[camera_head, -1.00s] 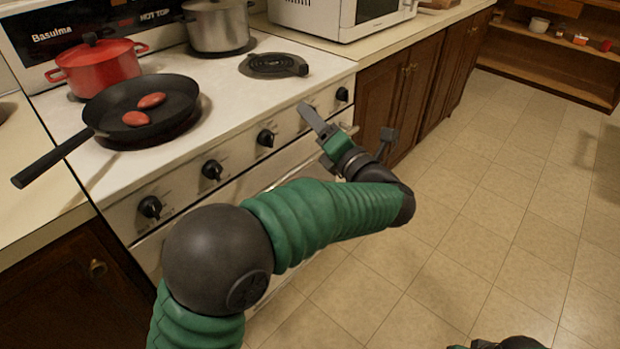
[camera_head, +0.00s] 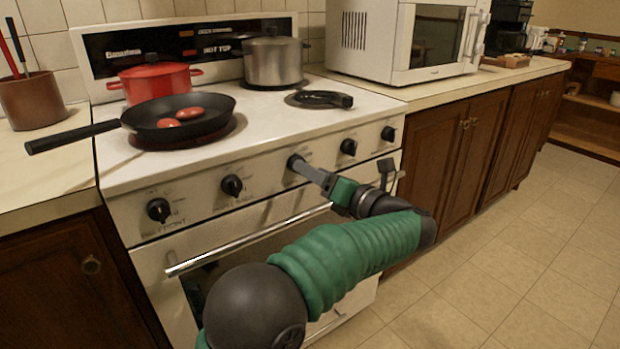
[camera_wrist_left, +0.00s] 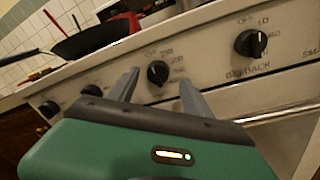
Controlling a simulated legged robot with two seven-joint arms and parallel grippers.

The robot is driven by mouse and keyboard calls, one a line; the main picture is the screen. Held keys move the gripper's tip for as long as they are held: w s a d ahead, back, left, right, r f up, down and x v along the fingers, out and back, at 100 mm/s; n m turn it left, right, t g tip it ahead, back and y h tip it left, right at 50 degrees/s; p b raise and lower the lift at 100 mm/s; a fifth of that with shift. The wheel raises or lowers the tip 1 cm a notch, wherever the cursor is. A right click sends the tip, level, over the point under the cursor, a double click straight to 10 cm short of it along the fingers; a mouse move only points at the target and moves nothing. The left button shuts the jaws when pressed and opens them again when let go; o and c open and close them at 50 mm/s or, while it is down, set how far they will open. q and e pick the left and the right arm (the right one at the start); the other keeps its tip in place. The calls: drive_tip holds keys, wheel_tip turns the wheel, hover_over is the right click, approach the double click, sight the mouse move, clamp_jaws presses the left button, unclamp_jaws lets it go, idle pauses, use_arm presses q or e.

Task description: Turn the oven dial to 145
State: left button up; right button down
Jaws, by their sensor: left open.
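The middle dial (camera_head: 294,160) on the white stove's front panel is black and round. In the left wrist view the same dial (camera_wrist_left: 157,73) shows between my open fingers, with a light pointer mark and small markings around it too blurred to read. My left gripper (camera_head: 300,168) has its fingertips at this dial in the head view; one finger overlaps its lower edge. In the wrist view my left gripper (camera_wrist_left: 159,80) has one finger on each side of the dial, with nothing clearly gripped. I cannot tell whether they touch it. My right gripper is out of view.
Other black dials sit on both sides, such as one (camera_head: 232,185) to the left and one (camera_head: 348,146) to the right. The oven handle (camera_head: 250,240) runs below. A black pan (camera_head: 180,105), red pot (camera_head: 155,82) and steel pot (camera_head: 273,62) stand on the stove.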

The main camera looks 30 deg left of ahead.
use_arm(q)
drive_tip(key=x, duration=0.3)
drive_tip(key=shift+s+a+f, duration=0.1)
drive_tip(key=shift+s, duration=0.05)
drive_tip(key=shift+c, duration=1)
clamp_jaws()
